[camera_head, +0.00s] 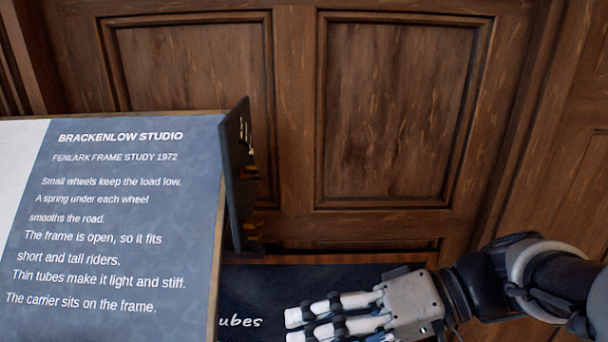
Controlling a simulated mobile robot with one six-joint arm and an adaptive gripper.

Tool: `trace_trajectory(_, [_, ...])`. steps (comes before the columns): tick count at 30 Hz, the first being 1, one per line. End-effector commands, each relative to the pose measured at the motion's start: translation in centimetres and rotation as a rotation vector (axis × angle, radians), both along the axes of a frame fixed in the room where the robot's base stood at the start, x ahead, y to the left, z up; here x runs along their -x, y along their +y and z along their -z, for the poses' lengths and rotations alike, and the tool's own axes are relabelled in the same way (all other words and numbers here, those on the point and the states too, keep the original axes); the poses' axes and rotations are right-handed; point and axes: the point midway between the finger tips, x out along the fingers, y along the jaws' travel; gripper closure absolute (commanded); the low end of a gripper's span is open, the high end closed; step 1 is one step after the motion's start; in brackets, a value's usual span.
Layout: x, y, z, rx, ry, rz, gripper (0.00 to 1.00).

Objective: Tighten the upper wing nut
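A dark upright bracket (236,185) stands at the right edge of the tilted drafting board (213,250). Small brass-coloured parts show at the bracket's right side, the upper one (244,128) near its top. They are too small and too edge-on to tell which is the upper wing nut or how tight it sits. My gripper (293,327) is at the bottom of the view, below and right of the bracket and clear of it. Its fingers point left and nothing shows between them. The picture's lower edge is close, and the finger gap is hard to judge.
A dark panel with white lettering (300,280) lies behind and below my gripper. Wooden panelling (400,110) closes off the back. The space right of the bracket, above my gripper, is free.

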Motion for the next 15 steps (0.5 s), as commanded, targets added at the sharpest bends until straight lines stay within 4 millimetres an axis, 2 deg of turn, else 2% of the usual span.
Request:
trace_trajectory(1, [-2.4, -0.6, -1.5, -0.134, -0.048, 0.018, 0.35])
trace_trajectory(3, [-5.4, -1.7, -3.9, -0.308, -0.159, 0.051, 0.35])
trace_trajectory(6, [-8.7, -4.1, -6.5, -0.492, -0.321, 0.115, 0.35])
trace_trajectory(9, [-10.9, -6.4, -8.1, -0.601, -0.447, 0.175, 0.35])
trace_trajectory(11, [-11.5, -7.3, -8.6, -0.637, -0.497, 0.198, 0.35])
trace_trajectory(15, [-12.2, -7.5, -9.3, -0.665, -0.543, 0.217, 0.35])
